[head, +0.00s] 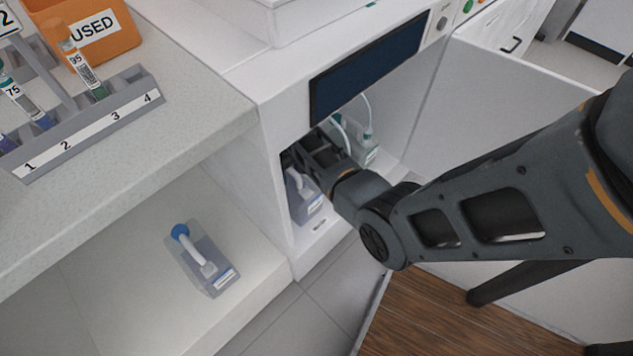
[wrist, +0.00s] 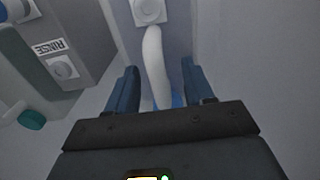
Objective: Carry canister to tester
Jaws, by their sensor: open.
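A grey canister (head: 305,200) with a pale label stands in the open lower bay of the white tester (head: 272,150). My gripper (wrist: 158,75) reaches into this bay and is open. In the wrist view its two fingers lie on either side of the canister's white curved handle (wrist: 154,58), with a gap visible. Part of a blue cap (wrist: 178,99) shows between the fingers. My gripper and arm hide the canister's top in the head view. Another grey canister (head: 212,268) with a blue cap and white handle lies or stands on the lower shelf at left.
A green-capped container (head: 367,148) with a tube stands deeper in the bay; a RINSE label (wrist: 49,47) shows in the wrist view. The bay's door (head: 500,110) is open at right. A tube rack (head: 90,125) and an orange USED bin (head: 90,30) are on the counter.

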